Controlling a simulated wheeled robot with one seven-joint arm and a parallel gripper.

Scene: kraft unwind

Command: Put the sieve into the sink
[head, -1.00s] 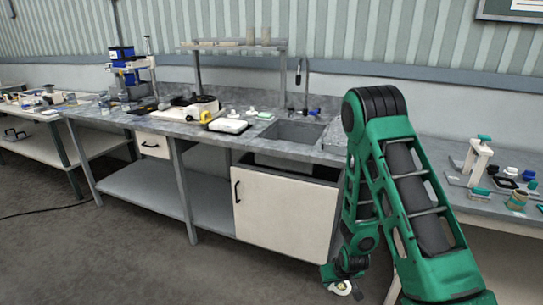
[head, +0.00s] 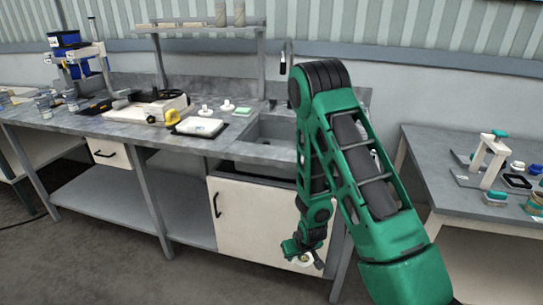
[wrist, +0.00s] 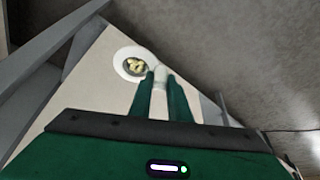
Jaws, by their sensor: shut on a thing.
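The sieve is a small round white piece with a short white handle; its rim shows in the wrist view (wrist: 118,63). Yellowish lumps lie inside its ring. My gripper (wrist: 160,78) is shut on the handle, with a green finger on each side. In the head view, my gripper (head: 297,251) hangs low in front of the white cabinet door, with the sieve (head: 304,260) at its tip. The sink (head: 268,130) is a grey rectangular basin in the worktop, above and behind my gripper. My arm hides the sink's right part.
A black tap (head: 283,65) stands behind the sink. A second table (head: 470,165) stands at the right. Grey floor is open in front.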

